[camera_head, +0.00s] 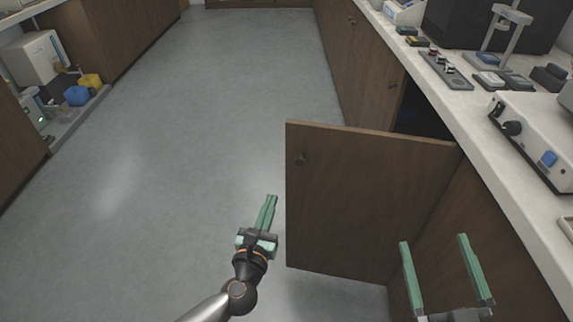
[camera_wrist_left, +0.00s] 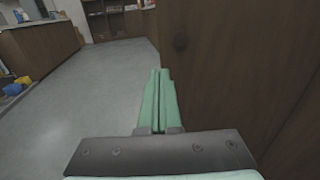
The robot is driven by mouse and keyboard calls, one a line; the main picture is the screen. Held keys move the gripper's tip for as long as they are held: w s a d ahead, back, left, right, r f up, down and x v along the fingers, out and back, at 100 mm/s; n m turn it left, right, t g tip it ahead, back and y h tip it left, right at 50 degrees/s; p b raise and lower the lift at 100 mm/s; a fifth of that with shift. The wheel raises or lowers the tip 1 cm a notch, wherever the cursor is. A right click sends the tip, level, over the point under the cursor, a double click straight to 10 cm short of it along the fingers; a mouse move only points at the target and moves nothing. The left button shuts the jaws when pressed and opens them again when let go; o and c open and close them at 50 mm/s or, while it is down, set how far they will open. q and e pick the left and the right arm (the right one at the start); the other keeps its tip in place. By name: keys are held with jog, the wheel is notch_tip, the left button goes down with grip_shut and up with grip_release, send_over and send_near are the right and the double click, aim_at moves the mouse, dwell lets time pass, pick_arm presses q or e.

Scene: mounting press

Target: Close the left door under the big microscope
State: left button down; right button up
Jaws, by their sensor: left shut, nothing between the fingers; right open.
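A brown wooden cabinet door (camera_head: 362,205) stands swung open from the right-hand counter, sticking out into the aisle. Its round dark knob (camera_head: 300,160) is near the upper free edge. In the left wrist view the door (camera_wrist_left: 240,70) fills the right side, with the knob (camera_wrist_left: 181,42) near its left edge. My left gripper (camera_head: 270,200) is shut and empty, just left of the door's free edge. Its green fingers (camera_wrist_left: 160,75) also show in the left wrist view. My right gripper (camera_head: 435,245) is open and empty, in front of the door at lower right. No microscope can be made out.
The counter (camera_head: 480,130) runs along the right with a white device (camera_head: 535,125) and other equipment. A dark cabinet opening (camera_head: 422,112) lies behind the door. The grey floor (camera_head: 190,120) is clear. A low shelf with blue and yellow containers (camera_head: 77,96) is at far left.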

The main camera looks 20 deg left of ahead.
pick_arm(q)
jog(key=w+b, duration=0.2)
jog(key=w, duration=1.1)
jog(key=shift+a, duration=0.35)
pick_arm(e)
jog(key=s+r+n+t+y, duration=0.1)
jog(key=s+r+n+y, duration=0.1)
jog(key=r, duration=0.4)
jog(key=s+a+r+n+t+y, duration=0.1)
jog(key=s+r+n+t+y, duration=0.1)
jog(key=r+y, duration=0.3)
jog(key=shift+s+a+r+n, duration=0.15)
jog(key=shift+s+r+n, duration=0.4)
jog(key=shift+s+n, duration=0.3)
pick_arm(q)
jog(key=shift+w+r, duration=0.1)
jog(key=shift+w+a, duration=0.1)
jog(key=shift+w, duration=0.05)
